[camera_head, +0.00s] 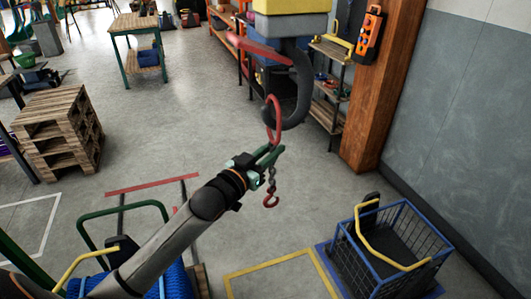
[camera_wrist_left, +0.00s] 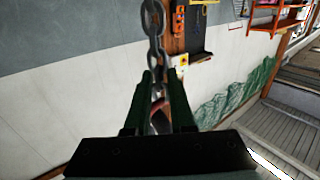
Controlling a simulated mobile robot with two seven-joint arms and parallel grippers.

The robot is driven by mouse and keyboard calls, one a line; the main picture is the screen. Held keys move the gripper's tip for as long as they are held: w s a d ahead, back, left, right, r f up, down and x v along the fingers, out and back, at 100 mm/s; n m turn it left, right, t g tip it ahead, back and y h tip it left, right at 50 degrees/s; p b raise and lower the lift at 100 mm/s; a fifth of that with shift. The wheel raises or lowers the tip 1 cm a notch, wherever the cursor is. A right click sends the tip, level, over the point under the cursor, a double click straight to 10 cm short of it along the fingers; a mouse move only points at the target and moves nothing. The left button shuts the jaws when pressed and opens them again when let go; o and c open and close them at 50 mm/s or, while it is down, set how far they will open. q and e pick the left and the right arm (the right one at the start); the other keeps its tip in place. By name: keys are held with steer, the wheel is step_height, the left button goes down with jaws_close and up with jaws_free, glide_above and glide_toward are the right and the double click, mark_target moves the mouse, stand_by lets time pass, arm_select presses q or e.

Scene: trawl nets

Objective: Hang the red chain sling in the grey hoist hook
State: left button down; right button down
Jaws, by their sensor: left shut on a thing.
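The grey hoist hook (camera_head: 303,92) hangs under the yellow and grey hoist block (camera_head: 290,24), with a red latch (camera_head: 258,48) sticking out to the left. The red ring (camera_head: 268,108) of the chain sling is upright at the hook's lower left and overlaps its tip. I cannot tell whether it is around the tip or only in front of it. My left gripper (camera_head: 272,157) is shut on the sling just below the ring. Dark links and a red end hook (camera_head: 271,201) hang below. Links (camera_wrist_left: 155,45) and a red part (camera_wrist_left: 158,118) between the fingers show in the left wrist view.
An orange pendant control (camera_head: 369,36) is on the wooden post (camera_head: 376,100) at right. A blue wire basket (camera_head: 415,232) stands at lower right, and pallets (camera_head: 58,130) at left. A shelf trolley (camera_head: 328,95) is behind the hook. Floor around the sling is open.

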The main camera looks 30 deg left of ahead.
arm_select(q)
steer(key=f+b, duration=0.1)
steer(key=w+d+f+b, duration=0.1)
steer(key=f, duration=0.1)
steer(key=w+d+f+b, duration=0.1)
steer(key=shift+f, duration=0.25)
stand_by(0.8)
stand_by(0.5)
